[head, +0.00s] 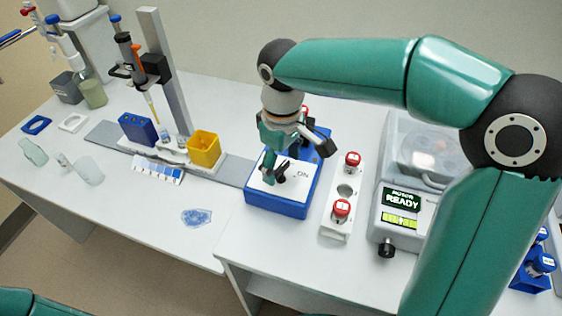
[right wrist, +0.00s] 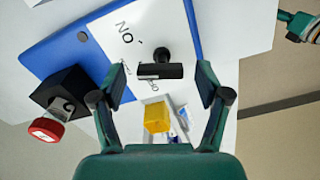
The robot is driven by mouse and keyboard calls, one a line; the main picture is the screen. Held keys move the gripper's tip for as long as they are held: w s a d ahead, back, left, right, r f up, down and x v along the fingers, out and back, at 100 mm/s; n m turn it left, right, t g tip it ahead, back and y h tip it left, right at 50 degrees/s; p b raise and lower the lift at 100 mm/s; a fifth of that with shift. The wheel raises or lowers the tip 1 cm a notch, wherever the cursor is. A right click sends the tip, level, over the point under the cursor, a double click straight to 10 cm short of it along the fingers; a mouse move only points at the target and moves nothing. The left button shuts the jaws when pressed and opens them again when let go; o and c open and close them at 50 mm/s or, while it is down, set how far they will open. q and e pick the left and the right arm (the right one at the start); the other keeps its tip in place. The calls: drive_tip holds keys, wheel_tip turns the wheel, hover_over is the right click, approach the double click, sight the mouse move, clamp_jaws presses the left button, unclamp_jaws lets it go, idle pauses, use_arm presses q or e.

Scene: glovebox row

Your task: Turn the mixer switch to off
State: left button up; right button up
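The mixer (head: 268,204) is a blue box with a white top panel marked ON. Its black switch knob (head: 281,178) is partly covered by my right gripper (head: 277,169) in the head view. In the right wrist view the knob (right wrist: 160,66) shows between the spread fingers of my right gripper (right wrist: 166,85), with a gap on each side. The fingers are open and hold nothing.
A white rack (head: 344,192) with red-capped vials stands right of the mixer, then a device with a READY display (head: 401,200). A yellow bin (head: 204,150) is to the left. A red-capped vial (right wrist: 46,130) stands in a black holder on the mixer.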

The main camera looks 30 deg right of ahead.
sight(282, 167)
wheel_tip(282, 167, up, 12)
idle(0.7)
drive_tip(key=shift+f, duration=0.1)
idle(0.3)
